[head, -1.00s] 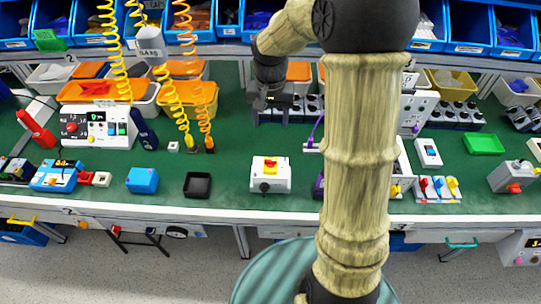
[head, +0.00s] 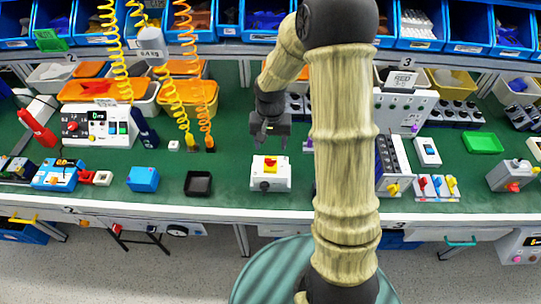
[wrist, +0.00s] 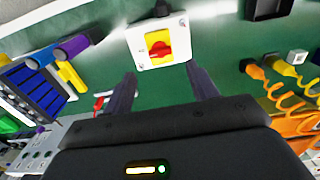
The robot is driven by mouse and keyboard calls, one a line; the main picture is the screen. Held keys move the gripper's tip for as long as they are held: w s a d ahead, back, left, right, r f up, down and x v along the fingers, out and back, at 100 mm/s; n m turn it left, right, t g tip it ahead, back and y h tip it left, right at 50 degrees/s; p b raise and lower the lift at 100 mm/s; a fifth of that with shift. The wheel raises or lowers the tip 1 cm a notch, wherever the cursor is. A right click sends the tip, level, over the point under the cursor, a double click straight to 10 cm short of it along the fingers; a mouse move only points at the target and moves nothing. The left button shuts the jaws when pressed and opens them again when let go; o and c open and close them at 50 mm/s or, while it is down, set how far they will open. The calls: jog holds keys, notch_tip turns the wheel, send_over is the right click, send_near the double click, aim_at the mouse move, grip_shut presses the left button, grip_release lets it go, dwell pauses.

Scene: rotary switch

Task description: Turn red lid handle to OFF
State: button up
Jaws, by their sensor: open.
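A white switch box (head: 270,183) stands near the front edge of the green bench, with a yellow plate and a red handle (head: 270,163) on its top. In the wrist view the red handle (wrist: 160,49) sits in the middle of the yellow plate (wrist: 150,37) on the white box (wrist: 178,25). My gripper (head: 270,146) is open and empty, just behind and above the box, with its fingers apart from the handle. In the wrist view its two fingers (wrist: 162,84) point toward the box, with bare green bench between them. OFF lettering is too small to read.
A black tray (head: 198,184) and a blue box (head: 143,179) stand left of the switch box. Yellow and orange coiled cables hang behind left. The bench just left of the box is clear.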

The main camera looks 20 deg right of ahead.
aim_at(270, 160)
notch_tip(270, 160, down, 7)
jog(key=shift+f, duration=0.1)
dwell(0.3)
jog(key=c, duration=1)
